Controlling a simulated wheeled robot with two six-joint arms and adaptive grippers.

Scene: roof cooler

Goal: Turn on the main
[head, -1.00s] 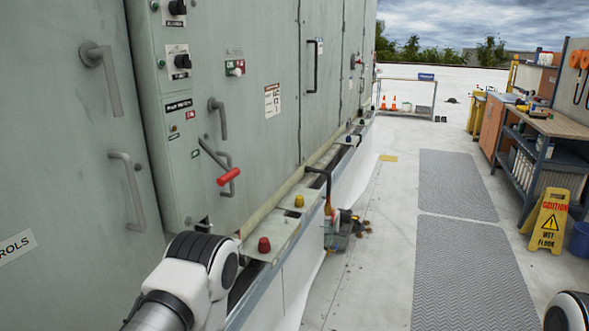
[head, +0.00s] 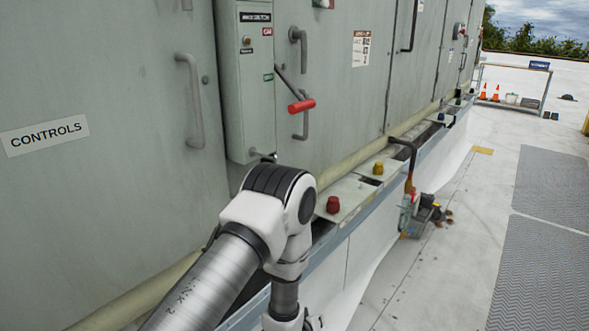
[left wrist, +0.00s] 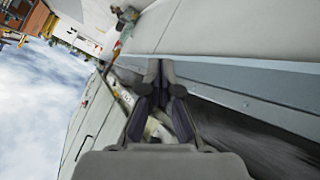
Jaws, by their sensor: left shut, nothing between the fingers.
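A narrow grey switch box (head: 247,110) is fixed to the cooler's grey panel wall, with a small dark label near its top that I cannot read surely. A grey lever with a red grip (head: 301,105) sticks out to the right of the box, its grip pointing down and outward. My left gripper (head: 286,323) is at the bottom edge of the head view, mostly cut off, below and apart from the lever. In the left wrist view the left gripper (left wrist: 160,75) is shut and empty, over the ledge. My right gripper is out of view.
A ledge (head: 350,192) with a red knob (head: 333,205) and a yellow knob (head: 378,168) runs along the wall. Door handles (head: 192,100) stick out. A tool caddy (head: 415,215) hangs by the ledge.

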